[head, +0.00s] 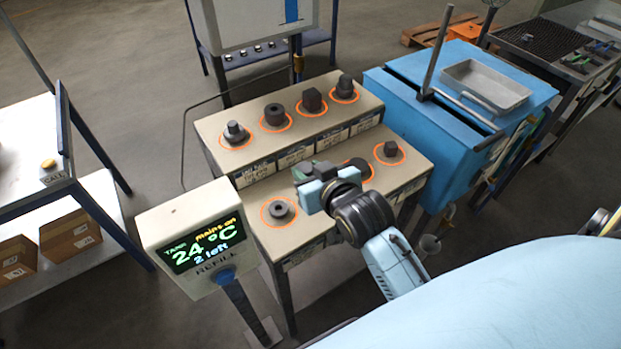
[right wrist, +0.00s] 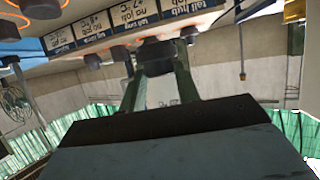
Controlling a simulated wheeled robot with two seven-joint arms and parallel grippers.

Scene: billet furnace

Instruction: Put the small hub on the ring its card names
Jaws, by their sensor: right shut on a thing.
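My right gripper (head: 304,171) is over the lower step of a two-step stand (head: 330,155). In the right wrist view its fingers (right wrist: 160,65) are shut on a dark round piece (right wrist: 157,56); whether this is the small hub I cannot tell. In the head view the arm hides most of it. Cards (head: 256,172) line the step front. In the right wrist view, upside down, one card (right wrist: 183,6) reads "tall hub", others "no job". My left gripper is not in view.
A tank display (head: 207,244) reading 24 °C and "2 left" stands at the stand's left front. A blue cabinet (head: 440,130) with an upright lever (head: 437,50) and a tray (head: 487,85) adjoins the stand at right. A shelf with boxes (head: 70,235) is far left.

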